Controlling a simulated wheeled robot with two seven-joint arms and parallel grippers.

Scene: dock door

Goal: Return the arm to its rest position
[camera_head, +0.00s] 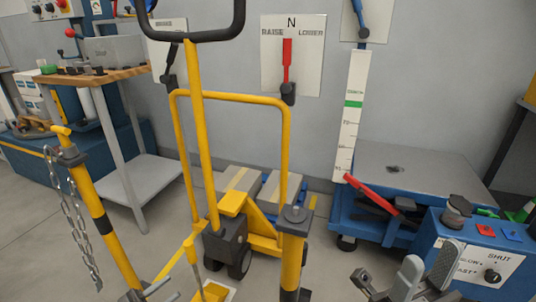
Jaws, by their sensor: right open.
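My right gripper (387,278) shows at the bottom right, grey and open, with nothing seen between its fingers. The lower part of it and its arm are cut off by the picture's bottom edge. It is in front of the blue control box (480,250), near that box's left side; I cannot tell how far apart they are.
A yellow pallet truck (285,150) with a black handle stands in the middle. Yellow posts stand at left (108,235) and right (292,260); a chain (80,225) hangs from the left one. A wooden-topped bench (105,78) is at left, a blue lift table (400,165) at right.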

